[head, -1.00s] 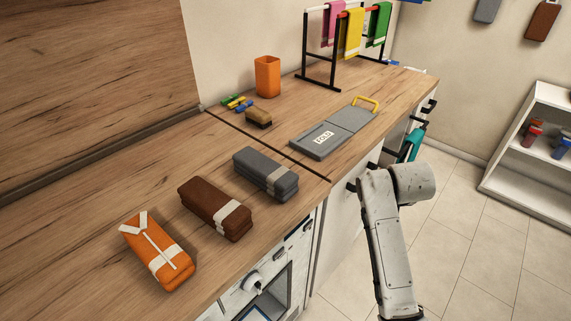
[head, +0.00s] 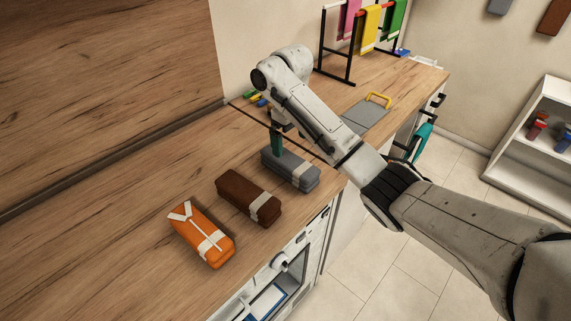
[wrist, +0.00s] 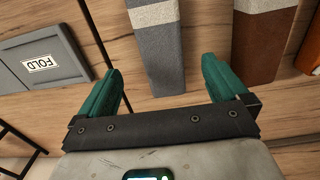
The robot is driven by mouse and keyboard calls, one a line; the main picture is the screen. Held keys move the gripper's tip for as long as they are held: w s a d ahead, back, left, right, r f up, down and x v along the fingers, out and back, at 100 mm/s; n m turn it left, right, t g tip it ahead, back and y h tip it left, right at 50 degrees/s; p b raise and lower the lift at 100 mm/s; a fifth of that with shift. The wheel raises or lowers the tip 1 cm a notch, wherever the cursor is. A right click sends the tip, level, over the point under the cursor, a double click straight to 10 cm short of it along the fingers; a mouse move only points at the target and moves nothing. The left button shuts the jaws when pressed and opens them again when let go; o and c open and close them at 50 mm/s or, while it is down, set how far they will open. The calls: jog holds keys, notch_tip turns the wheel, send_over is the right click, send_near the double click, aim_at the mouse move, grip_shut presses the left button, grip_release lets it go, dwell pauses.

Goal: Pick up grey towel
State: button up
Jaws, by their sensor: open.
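The grey towel (head: 298,176) is a folded, padded bundle with a pale band, lying on the wooden counter at the end of a row. My gripper (head: 277,144) is at its far-left end, with a teal finger seen just over it; whether they touch is unclear. In the wrist view, the towel (wrist: 158,58) lies between the directions of the two spread teal fingers of my gripper (wrist: 160,72). The jaws are open and empty. My arm hides part of the counter behind the towel.
A brown towel (head: 246,196) lies close beside the grey one, and an orange folded garment (head: 203,238) beyond that. A grey folding board (wrist: 36,62) is on the other side. A rack (head: 352,50) with hanging towels stands behind. The left counter is clear.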

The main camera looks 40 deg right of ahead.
aim_at(290, 159)
notch_tip(290, 159, down, 5)
jog(key=b, duration=0.4)
jog(key=shift+a+f, duration=0.1)
jog(key=shift+f, duration=0.05)
jog(key=shift+w+f+p, duration=0.1)
jog(key=shift+f+p, duration=0.3)
jog(key=shift+f, duration=2.2)
jog(key=c, duration=1.2)
